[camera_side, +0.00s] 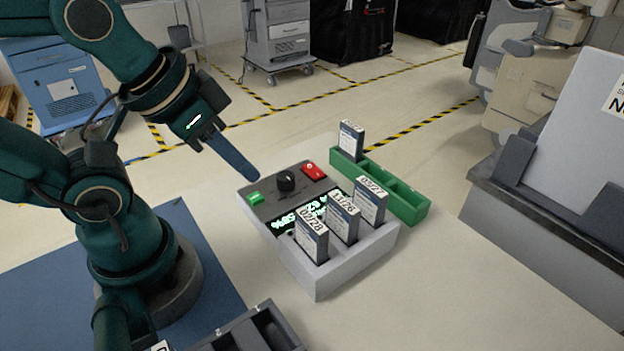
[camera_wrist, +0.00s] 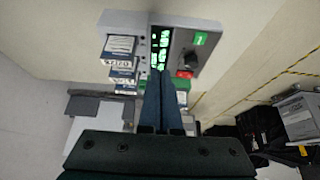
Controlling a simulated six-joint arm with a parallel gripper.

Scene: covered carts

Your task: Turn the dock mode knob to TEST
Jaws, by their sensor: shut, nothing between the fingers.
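The dock is a light grey unit (camera_side: 318,279) on the table with a dark sloping panel. A lit green display (camera_side: 298,217) sits below the knob. My gripper (camera_side: 255,180) is shut and empty, above and to the left of the knob, apart from it. In the wrist view its fingers (camera_wrist: 162,80) point toward the display.
Several labelled batteries stand in the dock, one marked 02/28 (camera_side: 312,237). A green rack (camera_side: 408,205) behind the dock holds one battery (camera_side: 350,139). A dark tray (camera_side: 262,329) lies in front. A grey holder with a sign (camera_side: 560,245) stands at right. Table between is clear.

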